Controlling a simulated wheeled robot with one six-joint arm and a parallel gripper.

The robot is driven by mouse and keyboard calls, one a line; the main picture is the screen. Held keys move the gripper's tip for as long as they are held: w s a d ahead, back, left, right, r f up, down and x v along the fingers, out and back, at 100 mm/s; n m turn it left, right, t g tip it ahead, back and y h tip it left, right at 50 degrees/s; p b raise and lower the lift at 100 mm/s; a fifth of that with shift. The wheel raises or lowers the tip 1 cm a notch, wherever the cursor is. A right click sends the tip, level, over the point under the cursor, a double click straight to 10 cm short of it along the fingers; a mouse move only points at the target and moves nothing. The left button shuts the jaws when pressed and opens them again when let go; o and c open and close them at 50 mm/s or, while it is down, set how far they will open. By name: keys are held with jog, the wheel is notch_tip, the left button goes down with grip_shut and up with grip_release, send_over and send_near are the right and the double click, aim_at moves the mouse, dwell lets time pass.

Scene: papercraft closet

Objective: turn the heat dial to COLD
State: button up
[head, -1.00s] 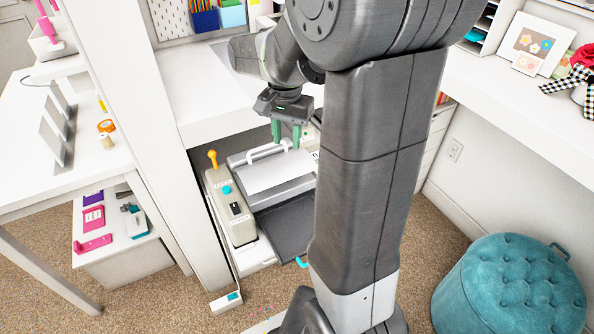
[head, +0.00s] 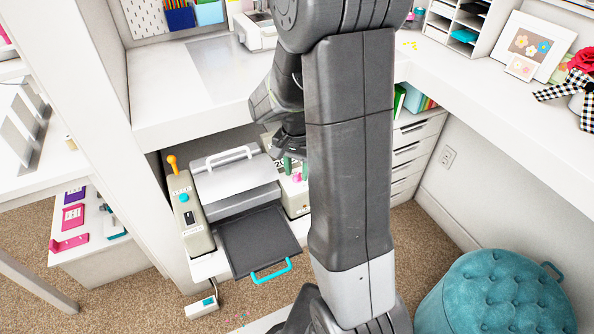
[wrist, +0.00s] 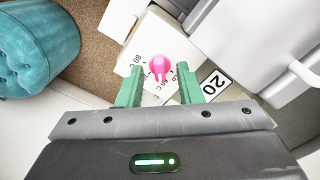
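The heat dial is a pink knob (wrist: 158,67) on a white face with printed marks; I can read "80 C" and a black-framed "20" to its right in the wrist view. In the head view the pink dial (head: 297,178) shows on the right side of the machine (head: 235,200), partly hidden by my arm. My gripper (wrist: 160,72) is open, its two green fingers on either side of the dial in the wrist view. I cannot tell whether they touch it. In the head view my gripper (head: 288,164) is just above the dial. The dial's pointer direction is unclear.
The machine has a white-handled lid (head: 228,157), a dark tray with a teal handle (head: 270,271) and a left panel with an orange lever (head: 172,165). A desk (head: 185,85) overhangs behind. A teal ottoman (head: 497,295) stands right. Carpet is open in front.

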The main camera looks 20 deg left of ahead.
jog(key=shift+f, duration=0.2)
grip_shut()
dwell(0.3)
jog(key=n, duration=0.4)
jog(key=shift+n, duration=0.4)
jog(key=shift+n+p, duration=0.4)
jog(key=shift+n, duration=2.1)
